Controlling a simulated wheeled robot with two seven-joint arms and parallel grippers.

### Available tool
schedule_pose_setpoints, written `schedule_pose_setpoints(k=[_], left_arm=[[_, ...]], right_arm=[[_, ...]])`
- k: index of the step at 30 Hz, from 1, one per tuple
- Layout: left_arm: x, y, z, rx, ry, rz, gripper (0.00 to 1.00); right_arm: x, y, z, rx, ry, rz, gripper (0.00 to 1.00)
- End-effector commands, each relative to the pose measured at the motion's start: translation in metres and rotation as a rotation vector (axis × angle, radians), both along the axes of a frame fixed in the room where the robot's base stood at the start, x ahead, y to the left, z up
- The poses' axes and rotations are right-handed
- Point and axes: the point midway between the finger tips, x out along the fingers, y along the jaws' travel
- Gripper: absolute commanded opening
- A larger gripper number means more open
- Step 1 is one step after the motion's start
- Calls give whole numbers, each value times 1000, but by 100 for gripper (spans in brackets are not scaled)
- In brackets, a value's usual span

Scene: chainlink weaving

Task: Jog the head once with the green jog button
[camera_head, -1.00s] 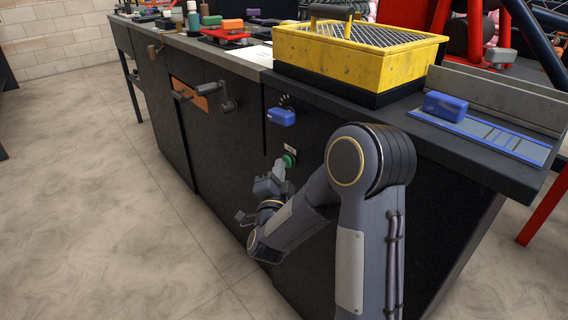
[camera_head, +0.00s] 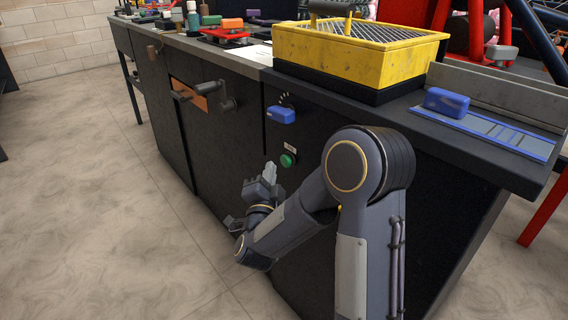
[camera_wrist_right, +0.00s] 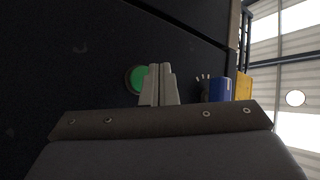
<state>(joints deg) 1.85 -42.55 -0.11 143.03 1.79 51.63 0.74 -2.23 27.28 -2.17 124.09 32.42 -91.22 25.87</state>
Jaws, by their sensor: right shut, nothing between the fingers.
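The green jog button (camera_head: 288,160) is a round button on the dark front panel of the bench, under a small white label. It also shows in the right wrist view (camera_wrist_right: 137,79), partly hidden behind my fingers. My right gripper (camera_head: 270,168) is shut and empty. It is to the left of the button in the head view, with a visible gap between fingertips and button. In the right wrist view its fingers (camera_wrist_right: 160,84) lie together, just right of the button's middle. My left gripper is not in view.
A blue knob (camera_head: 281,115) sticks out of the panel above the button. A crank handle (camera_head: 222,97) juts out to the left. A yellow box with mesh (camera_head: 350,62) and a blue block (camera_head: 447,102) sit on top. Open floor (camera_head: 120,230) lies to the left.

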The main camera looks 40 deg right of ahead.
Motion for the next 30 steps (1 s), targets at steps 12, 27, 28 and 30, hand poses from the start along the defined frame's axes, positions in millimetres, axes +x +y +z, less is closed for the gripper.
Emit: schedule_pose_setpoints(k=[12, 27, 28, 30], left_arm=[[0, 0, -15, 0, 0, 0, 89], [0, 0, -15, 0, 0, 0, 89], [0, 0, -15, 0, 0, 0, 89], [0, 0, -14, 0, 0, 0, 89]], right_arm=[[-3, 37, -1, 0, -1, 1, 0], [-3, 38, 0, 0, 0, 0, 0], [-3, 38, 0, 0, 0, 0, 0], [-3, 38, 0, 2, 3, 5, 0]])
